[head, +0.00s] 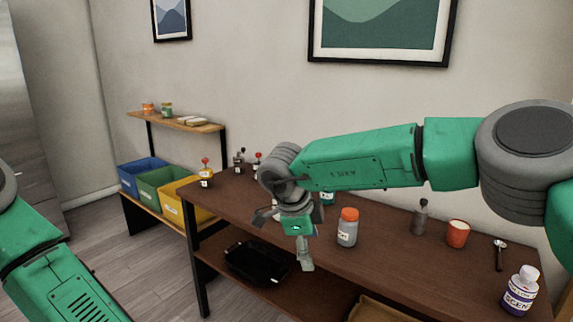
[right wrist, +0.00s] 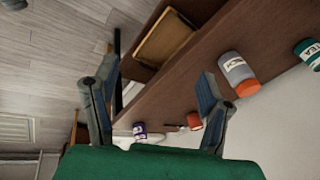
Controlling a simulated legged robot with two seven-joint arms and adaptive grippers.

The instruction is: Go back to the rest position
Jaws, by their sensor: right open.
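My right arm reaches in from the right over the dark brown table (head: 400,262). My right gripper (head: 300,240) hangs near the table's front edge, fingers apart, with nothing between them. The right wrist view also shows its two spread fingers (right wrist: 155,98) with empty space between. A grey jar with an orange lid (head: 347,228) stands just right of the gripper in the head view, apart from it. It shows beyond the right finger in the wrist view (right wrist: 238,72). Only green links of my left arm show at lower left; its gripper is out of frame.
An orange cup (head: 457,233), a dark grey bottle (head: 420,218), a spoon (head: 499,254) and a white-capped bottle (head: 520,291) stand or lie at right. A black tray (head: 258,262) is on the lower shelf. Blue, green and yellow bins (head: 183,204) stand at left.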

